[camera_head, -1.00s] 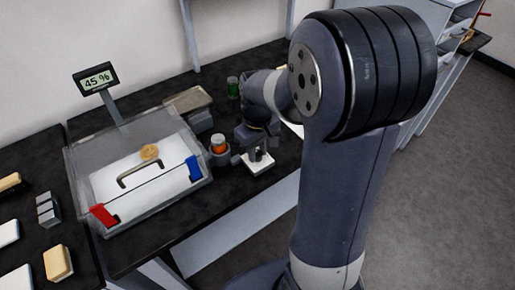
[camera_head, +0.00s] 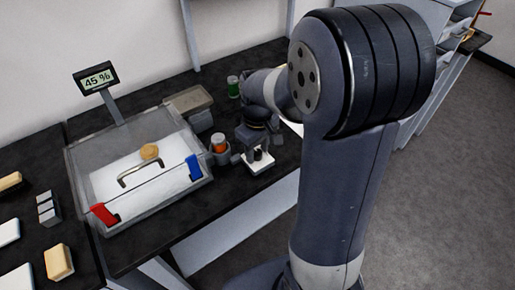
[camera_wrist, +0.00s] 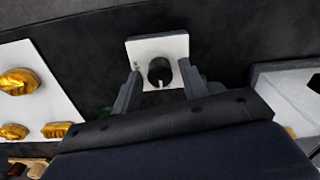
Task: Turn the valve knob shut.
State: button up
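The valve knob (camera_wrist: 160,72) is a round black knob with a white pointer mark, on a square white plate (camera_wrist: 146,47). In the wrist view, the mark points down toward my gripper (camera_wrist: 160,78). The two grey fingers are open, one at each side of the knob, with a gap to it on both sides. In the head view, my gripper (camera_head: 256,146) is over the white plate (camera_head: 261,167) on the dark bench, and the knob is hard to make out there.
A clear case (camera_head: 75,165) with red and blue clips stands left of the plate, near a "45 %" display (camera_head: 96,79). A green can (camera_head: 233,87) stands behind. Gold pieces (camera_wrist: 18,82) lie on a white surface.

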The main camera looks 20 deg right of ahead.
aim_at(258, 151)
jog(key=shift+o, duration=0.5)
jog(key=shift+r, duration=0.1)
notch_tip(258, 151, up, 11)
jog(key=shift+f+p, duration=0.2)
jog(key=shift+p, duration=0.1)
notch_tip(258, 151, down, 11)
jog(key=shift+r+b, duration=0.1)
jog(key=shift+b, duration=0.2)
dwell(0.3)
dwell(0.4)
